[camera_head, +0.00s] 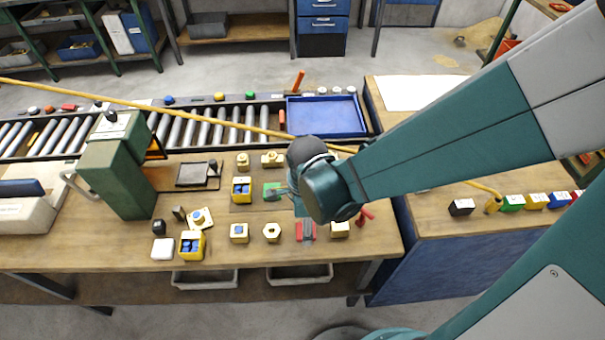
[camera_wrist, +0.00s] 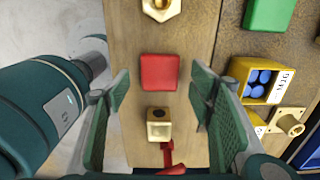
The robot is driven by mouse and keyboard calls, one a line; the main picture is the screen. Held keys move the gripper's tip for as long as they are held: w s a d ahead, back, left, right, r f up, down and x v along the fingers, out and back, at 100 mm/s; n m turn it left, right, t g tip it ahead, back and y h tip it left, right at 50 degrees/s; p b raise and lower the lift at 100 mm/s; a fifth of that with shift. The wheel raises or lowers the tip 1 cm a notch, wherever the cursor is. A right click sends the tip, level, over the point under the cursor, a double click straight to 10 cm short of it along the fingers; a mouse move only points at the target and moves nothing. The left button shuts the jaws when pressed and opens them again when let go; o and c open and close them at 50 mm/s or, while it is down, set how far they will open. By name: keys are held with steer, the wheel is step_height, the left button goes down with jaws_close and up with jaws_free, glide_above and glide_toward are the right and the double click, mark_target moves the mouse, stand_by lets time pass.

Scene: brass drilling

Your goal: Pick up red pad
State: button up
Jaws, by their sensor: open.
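The red pad (camera_wrist: 159,72) is a flat square in the wrist view, lying on the wooden bench between my two fingers, with nothing on it. In the head view the red pad (camera_head: 299,231) is partly covered by a grey-green finger. My gripper (camera_head: 294,211) is open and empty above the bench, its fingers apart on either side of the pad in the wrist view. I see no contact with the pad. The height gap is hard to tell.
A brass hex piece (camera_wrist: 161,7) and a brass block (camera_wrist: 159,124) flank the pad. A red-handled object (camera_wrist: 171,158) lies beyond the block. A yellow bin (camera_wrist: 262,80) of blue parts and a green pad (camera_wrist: 268,14) are to the right. A green press (camera_head: 112,165) stands left.

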steer(key=shift+f+b, duration=0.3)
steer(key=shift+f, duration=1)
steer(key=c, duration=1)
